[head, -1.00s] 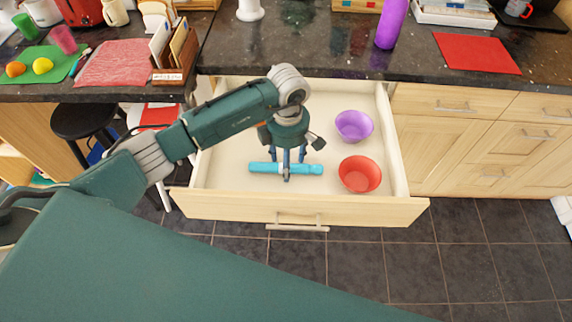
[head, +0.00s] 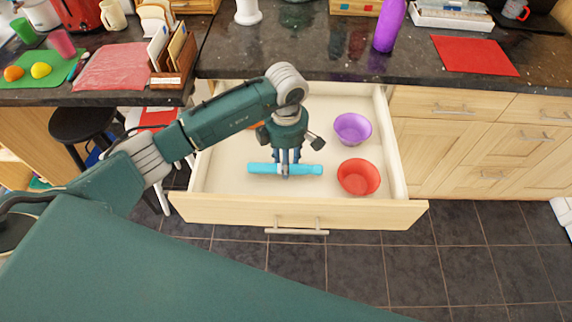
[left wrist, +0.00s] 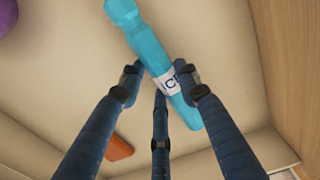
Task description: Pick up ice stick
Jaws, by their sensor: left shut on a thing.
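The ice stick (head: 308,169) is a light-blue bar lying crosswise in the open drawer (head: 230,182). In the left wrist view the ice stick (left wrist: 150,45) runs diagonally and bears a white label with dark letters. My left gripper (head: 287,168) points down over its middle, with fingers on both sides. In the left wrist view the fingers of my left gripper (left wrist: 165,85) are closed around the labelled part. I cannot tell whether the stick is clear of the drawer floor. My right gripper is not in view.
A purple bowl (head: 352,128) and a red bowl (head: 358,177) stand in the drawer to the right of the stick. An orange object (left wrist: 118,147) lies on the drawer floor, partly hidden by my gripper. The dark counter (head: 300,50) rises behind the drawer.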

